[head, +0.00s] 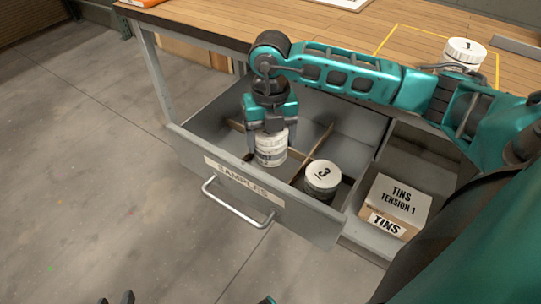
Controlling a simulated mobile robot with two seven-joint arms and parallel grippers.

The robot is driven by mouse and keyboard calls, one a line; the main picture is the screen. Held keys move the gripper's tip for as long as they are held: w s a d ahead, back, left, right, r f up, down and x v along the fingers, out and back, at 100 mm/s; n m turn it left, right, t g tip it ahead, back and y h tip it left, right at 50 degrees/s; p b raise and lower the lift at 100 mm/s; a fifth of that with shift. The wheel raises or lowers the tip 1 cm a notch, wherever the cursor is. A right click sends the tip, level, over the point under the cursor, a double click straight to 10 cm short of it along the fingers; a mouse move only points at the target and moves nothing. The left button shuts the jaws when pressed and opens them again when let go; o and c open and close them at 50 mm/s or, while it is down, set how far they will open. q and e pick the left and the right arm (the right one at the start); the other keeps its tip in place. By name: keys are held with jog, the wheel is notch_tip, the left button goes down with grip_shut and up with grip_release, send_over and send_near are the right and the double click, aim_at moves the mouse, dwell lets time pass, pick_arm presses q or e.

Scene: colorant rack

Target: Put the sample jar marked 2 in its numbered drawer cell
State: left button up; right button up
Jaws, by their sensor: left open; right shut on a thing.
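The open grey drawer (190,148) is labelled SAMPLES and has wooden dividers (321,140) making cells. My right gripper (268,130) points down over the drawer, shut on a white jar (271,153) with a dark band. The jar is upright, near the crossing of the dividers; its number is hidden, and I cannot tell if it touches the drawer floor. A jar marked 3 (323,176) stands in the front right cell. A jar marked 1 (465,51) stands on the bench. My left gripper (115,299) shows only its dark fingertips, apart and empty, at the bottom edge.
The wooden bench top (220,18) lies behind, with a yellow outline (388,39) around the jar marked 1. A cardboard box marked TINS (396,205) sits right of the drawer. The drawer's metal handle (235,212) sticks out in front. The floor at left is clear.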

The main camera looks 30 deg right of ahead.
aim_at(270, 154)
jog(key=shift+f+b, duration=0.6)
jog(key=shift+f, duration=2.1)
jog(key=shift+f, duration=0.1)
jog(key=shift+f, duration=0.15)
jog(key=o, duration=1.1)
jog(key=shift+o, duration=0.2)
jog(key=shift+r, duration=0.45)
notch_tip(270, 154, up, 12)
jog(key=p, duration=0.3)
jog(key=shift+f, duration=0.2)
